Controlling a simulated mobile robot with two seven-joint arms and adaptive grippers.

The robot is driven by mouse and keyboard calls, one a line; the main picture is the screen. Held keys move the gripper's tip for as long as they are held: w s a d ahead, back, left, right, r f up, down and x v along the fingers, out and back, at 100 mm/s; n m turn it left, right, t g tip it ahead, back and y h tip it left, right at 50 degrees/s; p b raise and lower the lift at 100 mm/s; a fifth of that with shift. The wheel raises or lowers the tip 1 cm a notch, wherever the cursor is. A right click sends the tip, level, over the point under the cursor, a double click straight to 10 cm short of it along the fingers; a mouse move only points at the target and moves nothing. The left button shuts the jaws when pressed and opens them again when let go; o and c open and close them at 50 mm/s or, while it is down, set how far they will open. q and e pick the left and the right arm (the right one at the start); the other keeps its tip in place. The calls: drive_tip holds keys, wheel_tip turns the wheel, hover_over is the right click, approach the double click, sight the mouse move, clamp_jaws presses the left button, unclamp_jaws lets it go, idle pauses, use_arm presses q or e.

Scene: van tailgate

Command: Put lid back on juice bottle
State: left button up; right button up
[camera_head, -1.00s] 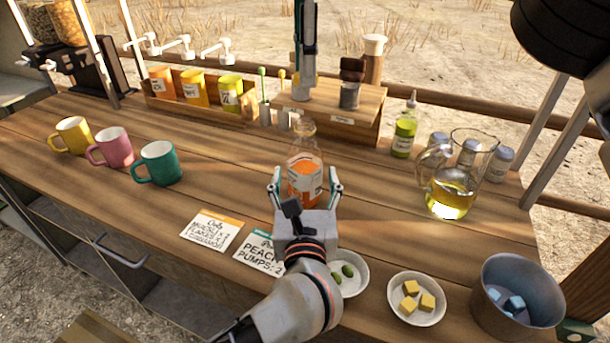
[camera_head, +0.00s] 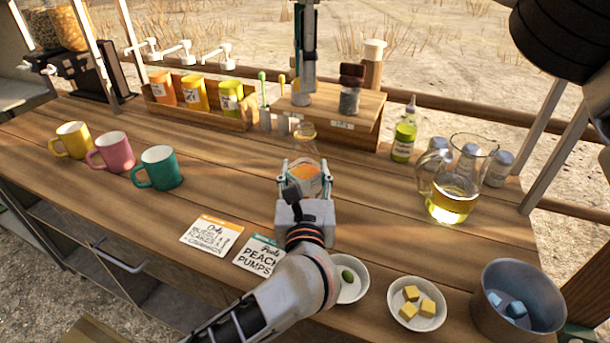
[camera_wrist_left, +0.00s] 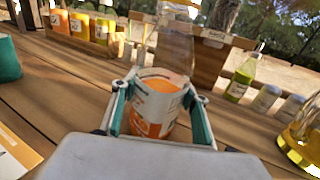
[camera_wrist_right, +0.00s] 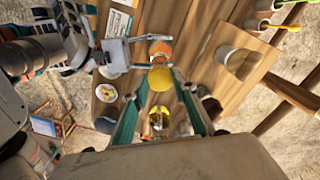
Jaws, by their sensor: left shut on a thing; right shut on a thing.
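A clear bottle (camera_head: 304,163) of orange juice with a label stands at the middle of the counter; the left wrist view shows it between the finger pads (camera_wrist_left: 157,105). My left gripper (camera_head: 305,172) is shut around its body. My right gripper (camera_head: 303,97) points down from the top of the head view, above and beyond the bottle's open neck. In the right wrist view a round yellow lid (camera_wrist_right: 158,82) is between its fingertips, with the orange bottle (camera_wrist_right: 160,50) past it. The lid and bottle appear apart.
A wooden rack (camera_head: 375,115) with shakers stands behind the bottle. A green bottle (camera_head: 404,135) and a glass pitcher (camera_head: 455,185) stand right. Two small bowls (camera_head: 418,322) and a metal bucket (camera_head: 545,320) are in front right. Mugs (camera_head: 158,168) and cards (camera_head: 210,235) are left.

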drive_tip(key=shift+f, duration=2.5)
drive_tip(key=shift+f, duration=0.9)
drive_tip(key=shift+f, duration=0.5)
